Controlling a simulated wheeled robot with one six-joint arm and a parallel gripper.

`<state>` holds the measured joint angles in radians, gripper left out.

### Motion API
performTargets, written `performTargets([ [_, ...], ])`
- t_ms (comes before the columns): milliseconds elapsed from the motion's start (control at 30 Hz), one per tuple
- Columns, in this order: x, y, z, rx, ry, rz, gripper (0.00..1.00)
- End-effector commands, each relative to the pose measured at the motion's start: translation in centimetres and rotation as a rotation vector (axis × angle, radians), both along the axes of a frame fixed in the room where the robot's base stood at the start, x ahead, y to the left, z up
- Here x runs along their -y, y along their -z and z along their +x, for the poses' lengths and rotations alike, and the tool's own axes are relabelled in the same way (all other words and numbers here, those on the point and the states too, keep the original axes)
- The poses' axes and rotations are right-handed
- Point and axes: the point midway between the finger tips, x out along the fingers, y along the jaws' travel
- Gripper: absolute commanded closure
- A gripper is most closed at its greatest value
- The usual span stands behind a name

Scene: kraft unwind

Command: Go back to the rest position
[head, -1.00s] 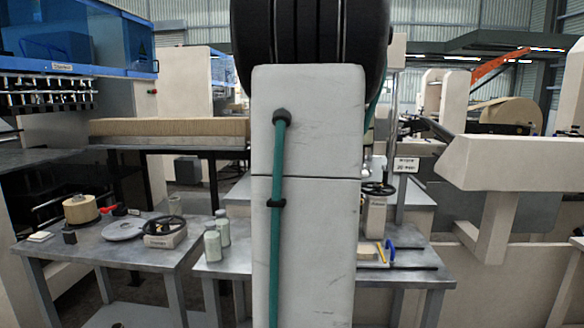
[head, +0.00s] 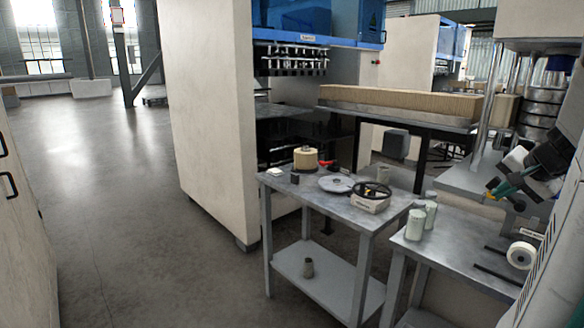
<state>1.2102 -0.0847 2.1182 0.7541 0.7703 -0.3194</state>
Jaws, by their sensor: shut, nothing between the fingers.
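My gripper (head: 506,187) shows at the right of the head view, dark with teal and orange parts near its end. It is above the right-hand grey table and apart from its top. Its fingers are small and partly hidden, and it appears shut and empty. A pale link of my arm runs along the lower right edge. The rest of the arm is cut off by the frame.
A grey table (head: 340,208) bears a tan roll (head: 305,158), a grey disc (head: 336,184) and a black handwheel (head: 371,190). Open floor (head: 130,200) lies left of the cream machine cabinet (head: 215,120).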

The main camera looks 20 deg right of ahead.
Motion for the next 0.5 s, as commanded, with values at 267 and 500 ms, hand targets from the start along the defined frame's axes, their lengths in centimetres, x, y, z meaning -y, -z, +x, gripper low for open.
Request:
performTargets([
  [267,-19.4,2.5,1.6,-0.281,-0.428,0.1,1.0],
  [500,-31.7,3.9,-2.8,-0.538,-0.769,0.026,1.0],
])
